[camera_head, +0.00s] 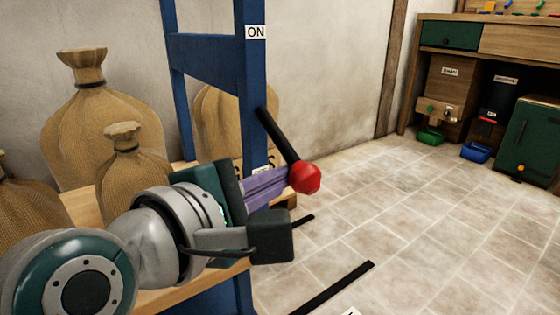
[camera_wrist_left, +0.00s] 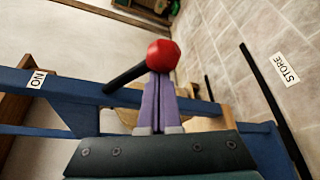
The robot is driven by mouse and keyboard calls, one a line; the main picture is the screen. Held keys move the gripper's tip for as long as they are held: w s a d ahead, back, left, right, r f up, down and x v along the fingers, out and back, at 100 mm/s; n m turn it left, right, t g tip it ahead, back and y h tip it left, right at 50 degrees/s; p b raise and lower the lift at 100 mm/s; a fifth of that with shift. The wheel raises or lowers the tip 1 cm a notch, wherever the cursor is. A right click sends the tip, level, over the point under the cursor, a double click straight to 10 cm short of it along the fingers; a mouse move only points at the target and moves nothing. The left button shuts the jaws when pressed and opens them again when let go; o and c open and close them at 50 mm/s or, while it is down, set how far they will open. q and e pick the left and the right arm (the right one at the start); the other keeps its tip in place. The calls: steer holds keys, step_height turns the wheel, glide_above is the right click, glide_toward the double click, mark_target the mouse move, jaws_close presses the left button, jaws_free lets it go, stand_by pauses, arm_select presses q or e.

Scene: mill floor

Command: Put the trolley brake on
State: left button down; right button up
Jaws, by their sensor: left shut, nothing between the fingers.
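The trolley has a blue frame (camera_head: 251,75) and a wooden deck (camera_head: 75,205). Its brake lever is a black rod (camera_head: 277,133) with a red knob (camera_head: 305,178), slanting down and right from the blue post. An ON label (camera_head: 255,32) sits on the post above the lever; it also shows in the left wrist view (camera_wrist_left: 37,79). My left gripper (camera_head: 284,182) is shut and empty, its purple fingers at the knob. In the left wrist view the fingertips meet the underside of the knob (camera_wrist_left: 163,55); whether they touch, I cannot tell. My right gripper is out of view.
Several tied sacks (camera_head: 97,125) stand on and around the deck by the wall. Black strips (camera_head: 336,288) mark the tiled floor, with a STORE label (camera_wrist_left: 286,69) beside one. A wooden workbench (camera_head: 520,40) with a green cabinet stands at right. The floor between is clear.

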arm_select(q)
step_height(320, 180, up, 10)
steer(key=n+g+h+p, duration=0.1)
steer(key=n+g+p, duration=0.4)
steer(key=p, duration=1.7)
steer(key=shift+s+d+n+h, duration=0.35)
steer(key=shift+s+n+h, duration=0.1)
steer(key=shift+n, duration=0.45)
steer(key=shift+f, duration=0.1)
